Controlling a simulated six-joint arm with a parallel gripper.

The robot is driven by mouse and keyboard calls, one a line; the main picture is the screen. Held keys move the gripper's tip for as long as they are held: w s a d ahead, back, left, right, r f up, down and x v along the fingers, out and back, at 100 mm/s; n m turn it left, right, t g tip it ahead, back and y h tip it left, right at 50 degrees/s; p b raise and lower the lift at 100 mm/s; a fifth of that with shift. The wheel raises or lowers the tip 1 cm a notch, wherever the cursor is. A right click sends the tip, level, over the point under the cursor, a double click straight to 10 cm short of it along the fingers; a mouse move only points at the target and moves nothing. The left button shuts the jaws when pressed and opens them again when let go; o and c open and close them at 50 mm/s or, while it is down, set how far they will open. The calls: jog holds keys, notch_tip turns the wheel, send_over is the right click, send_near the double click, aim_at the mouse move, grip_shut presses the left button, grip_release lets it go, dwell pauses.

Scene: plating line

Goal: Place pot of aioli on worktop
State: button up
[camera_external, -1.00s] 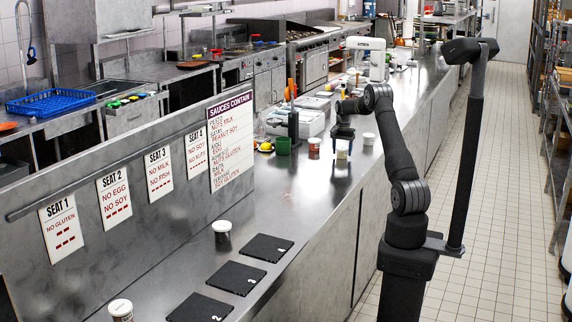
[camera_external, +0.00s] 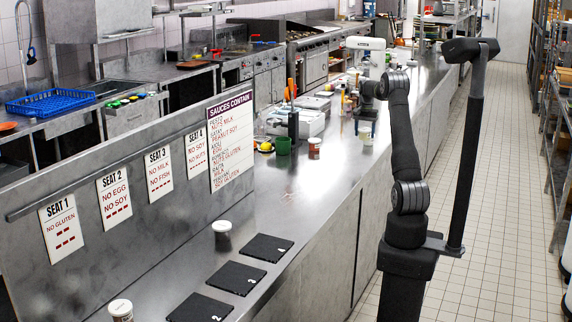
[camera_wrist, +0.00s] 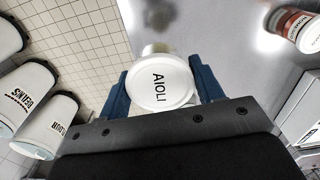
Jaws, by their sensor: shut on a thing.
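The pot of aioli (camera_wrist: 163,86) fills the middle of the wrist view, its white lid marked AIOLI facing the camera. My gripper (camera_wrist: 162,90) is shut on it, with one blue finger on each side. In the external view my gripper (camera_external: 367,112) is over the far part of the steel worktop (camera_external: 300,205). A small white-lidded pot shape (camera_external: 367,138) shows just below it; I cannot tell there whether it is the held pot or another one. The gap between held pot and worktop is hard to judge.
A pot with a red-brown label (camera_wrist: 294,26) stands to one side; a similar pot (camera_external: 314,144) shows externally beside a green cup (camera_external: 283,146). White containers (camera_wrist: 45,125) are at the wrist view's left.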

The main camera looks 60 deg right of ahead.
jog(key=shift+s+d+r, duration=0.15)
jog(key=shift+s+r, duration=0.25)
jog(key=shift+s, duration=0.3)
jog(key=w+a+f+n, duration=0.2)
jog(key=w+a+n, duration=0.2)
jog(key=w+a, duration=0.8)
jog(key=w+a+f+n, duration=0.1)
jog(key=w+a, duration=0.3)
jog(key=a, duration=0.6)
jog(key=w+a+f+n, duration=0.2)
jog(key=w+a+n, duration=0.1)
jog(key=a, duration=0.7)
jog(key=w+a+f+n, duration=0.1)
jog(key=w+a, duration=0.4)
jog(key=a, duration=0.5)
jog(key=shift+a+f+n, duration=0.15)
jog(key=shift+f+n, duration=0.15)
jog(key=shift+n, duration=0.6)
jog(key=a+n, duration=0.1)
jog(key=a, duration=0.3)
jog(key=a+f+n, duration=0.1)
jog(key=a, duration=0.4)
jog(key=a+n, duration=0.1)
jog(key=a, duration=0.3)
jog(key=shift+s+a+f, duration=0.2)
jog(key=shift+s+f, duration=0.05)
jog(key=shift+f, duration=0.15)
jog(key=shift+d, duration=0.1)
